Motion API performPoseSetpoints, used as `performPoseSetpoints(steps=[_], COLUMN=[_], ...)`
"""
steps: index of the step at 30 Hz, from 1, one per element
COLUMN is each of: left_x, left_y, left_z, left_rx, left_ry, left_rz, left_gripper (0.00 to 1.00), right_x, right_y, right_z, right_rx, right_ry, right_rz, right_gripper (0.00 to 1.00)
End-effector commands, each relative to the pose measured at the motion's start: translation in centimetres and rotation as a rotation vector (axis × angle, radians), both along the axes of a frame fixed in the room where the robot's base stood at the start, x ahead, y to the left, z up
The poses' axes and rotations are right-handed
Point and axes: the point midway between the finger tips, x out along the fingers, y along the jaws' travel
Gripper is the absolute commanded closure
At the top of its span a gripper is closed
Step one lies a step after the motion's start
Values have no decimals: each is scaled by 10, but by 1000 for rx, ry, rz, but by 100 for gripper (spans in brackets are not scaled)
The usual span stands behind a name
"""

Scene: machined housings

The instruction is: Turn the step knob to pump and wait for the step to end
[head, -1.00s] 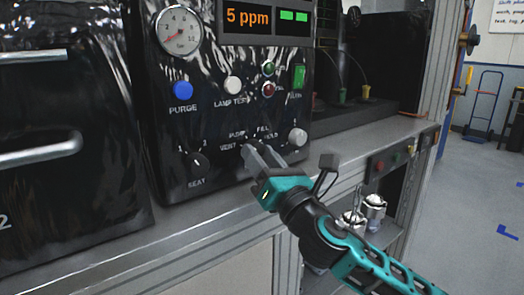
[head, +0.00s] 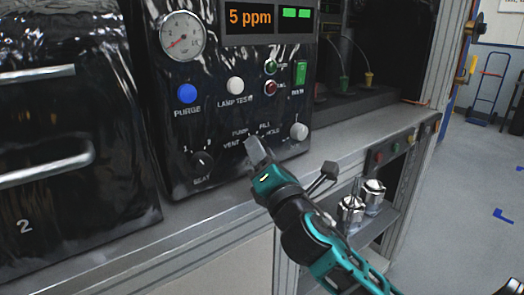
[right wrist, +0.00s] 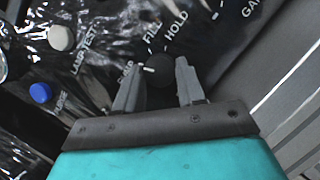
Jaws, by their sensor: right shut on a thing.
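The step knob (right wrist: 160,69) is a round dark knob on the black panel. In the right wrist view its white mark faces the left finger, toward the partly covered PUMP label; FILL and HOLD are printed above. My right gripper (head: 254,148) is shut on the knob, with one finger on each side of it. In the head view the fingers hide the knob. The panel's display (head: 254,18) reads 5 ppm beside two green bars. My left gripper is not in view.
Around the knob are a blue PURGE button (head: 187,93), a white lamp test button (head: 235,85), a SEAT knob (head: 203,161) and a grey knob (head: 299,131). A pressure gauge (head: 182,36) sits above. A grey ledge (head: 190,210) runs below the panel.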

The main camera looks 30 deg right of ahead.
Motion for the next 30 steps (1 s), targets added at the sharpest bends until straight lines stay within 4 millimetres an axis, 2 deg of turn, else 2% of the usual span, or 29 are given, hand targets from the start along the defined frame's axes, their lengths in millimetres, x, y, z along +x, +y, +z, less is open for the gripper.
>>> performPoseSetpoints(steps=[9, 10, 17, 26, 30], left_x=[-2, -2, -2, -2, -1], left_y=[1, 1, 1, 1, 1], left_z=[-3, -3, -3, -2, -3], left_rx=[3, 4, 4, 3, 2], left_ry=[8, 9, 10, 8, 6], left_rz=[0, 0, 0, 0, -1], left_gripper=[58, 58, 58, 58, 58], right_x=[0, 0, 0, -2, -13], right_y=[0, 0, 0, 0, 3], right_z=[0, 0, 0, -1, -5], right_rx=[1, 1, 0, 0, 0], right_ry=[-2, -2, -1, 0, 1], right_rz=[0, 0, 0, 0, 1], right_gripper=[92, 59, 37, 36, 36])
